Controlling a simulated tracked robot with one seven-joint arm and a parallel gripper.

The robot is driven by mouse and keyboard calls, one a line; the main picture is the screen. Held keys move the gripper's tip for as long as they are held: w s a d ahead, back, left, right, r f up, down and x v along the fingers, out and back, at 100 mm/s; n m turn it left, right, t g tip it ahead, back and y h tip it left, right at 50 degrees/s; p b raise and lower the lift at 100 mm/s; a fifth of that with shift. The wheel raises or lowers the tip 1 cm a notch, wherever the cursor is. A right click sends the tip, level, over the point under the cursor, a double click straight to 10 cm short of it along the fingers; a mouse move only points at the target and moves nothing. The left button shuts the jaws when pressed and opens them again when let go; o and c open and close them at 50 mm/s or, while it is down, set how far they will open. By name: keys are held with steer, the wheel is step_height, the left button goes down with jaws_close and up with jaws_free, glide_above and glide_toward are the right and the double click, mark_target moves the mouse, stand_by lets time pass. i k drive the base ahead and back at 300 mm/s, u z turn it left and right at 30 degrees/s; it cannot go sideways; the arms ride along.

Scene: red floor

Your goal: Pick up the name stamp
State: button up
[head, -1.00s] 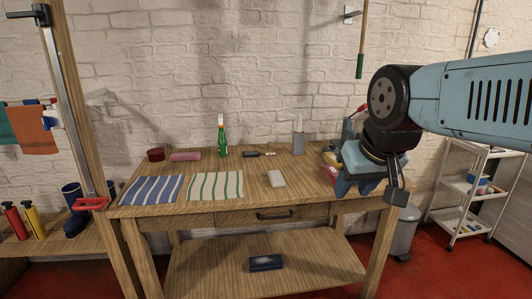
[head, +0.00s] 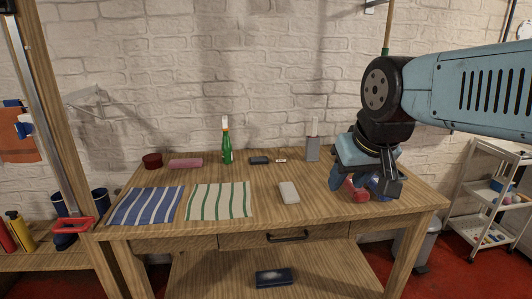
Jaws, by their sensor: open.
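I cannot tell for certain which item is the name stamp. A small dark block (head: 259,160) lies toward the back of the wooden table, with a small pale piece (head: 281,160) just to its right. A whitish bar (head: 289,192) lies nearer the middle. My gripper (head: 362,184) is open above the right part of the table, to the right of these items and apart from them. It partly hides a red item (head: 357,193) and a blue item behind it.
A white trolley (head: 490,190) stands right.

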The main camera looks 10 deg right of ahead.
mark_target(280, 151)
steer(key=i, duration=1.1)
steer(key=z, duration=0.05)
